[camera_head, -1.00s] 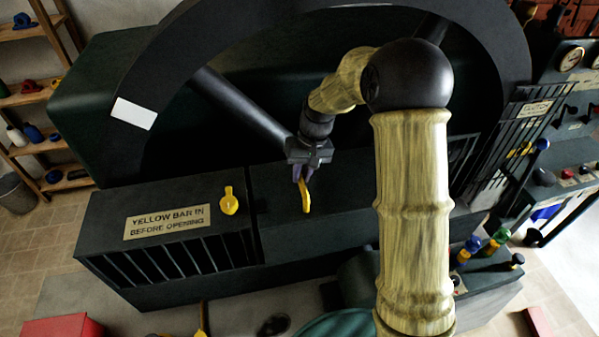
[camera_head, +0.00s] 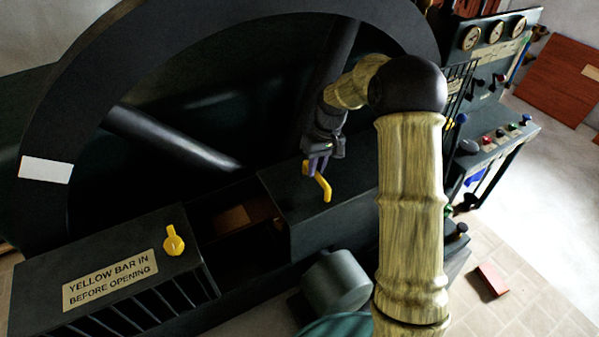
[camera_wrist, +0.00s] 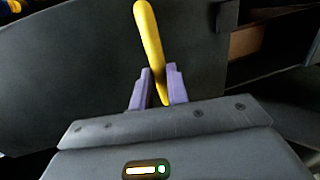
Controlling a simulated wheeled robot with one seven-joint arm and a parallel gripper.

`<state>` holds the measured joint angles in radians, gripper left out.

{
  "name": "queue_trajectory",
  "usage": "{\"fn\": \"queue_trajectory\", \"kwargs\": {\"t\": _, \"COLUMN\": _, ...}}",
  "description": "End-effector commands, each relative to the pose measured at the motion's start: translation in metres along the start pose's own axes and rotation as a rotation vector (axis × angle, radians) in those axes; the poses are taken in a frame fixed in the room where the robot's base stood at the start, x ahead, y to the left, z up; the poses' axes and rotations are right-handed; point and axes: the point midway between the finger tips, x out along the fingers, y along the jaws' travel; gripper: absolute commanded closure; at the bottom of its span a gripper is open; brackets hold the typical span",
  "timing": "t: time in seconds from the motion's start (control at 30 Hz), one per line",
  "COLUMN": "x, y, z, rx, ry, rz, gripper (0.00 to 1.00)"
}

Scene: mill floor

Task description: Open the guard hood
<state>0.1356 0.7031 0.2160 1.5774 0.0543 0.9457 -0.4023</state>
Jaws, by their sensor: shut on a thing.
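The guard hood (camera_head: 310,228) is a dark box section at the foot of the big wheel. It stands apart from the left box section (camera_head: 60,268), with an open gap between them. A yellow handle (camera_head: 325,190) sticks up from the hood's top. My gripper (camera_head: 317,166) is shut on this handle. In the wrist view the yellow handle (camera_wrist: 149,35) runs between the purple fingers of my gripper (camera_wrist: 158,72), over the dark hood surface (camera_wrist: 80,75). A yellow knob (camera_head: 173,242) sits on the left section, above a sign reading "YELLOW BAR IN BEFORE OPENING" (camera_head: 110,280).
The gap shows a brown block (camera_head: 240,218) inside the dark recess. The large spoked wheel (camera_head: 90,80) with a white mark rises behind. A grey cylinder (camera_head: 336,282) stands before the hood. A control panel (camera_head: 495,140) is at the right. Open floor lies beyond it.

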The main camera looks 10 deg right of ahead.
Motion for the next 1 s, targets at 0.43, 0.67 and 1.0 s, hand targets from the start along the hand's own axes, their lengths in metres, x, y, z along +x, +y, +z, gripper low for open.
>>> {"fn": "queue_trajectory", "kwargs": {"t": 0.43, "x": -0.014, "y": 0.066, "z": 0.000, "rx": 0.002, "ry": 0.002, "rz": 0.002, "gripper": 1.00}}
{"fn": "queue_trajectory", "kwargs": {"t": 0.67, "x": -0.014, "y": 0.067, "z": 0.000, "rx": 0.002, "ry": 0.002, "rz": 0.002, "gripper": 1.00}}
{"fn": "queue_trajectory", "kwargs": {"t": 1.0, "x": -0.013, "y": 0.066, "z": 0.000, "rx": 0.002, "ry": 0.002, "rz": 0.001, "gripper": 0.62}}
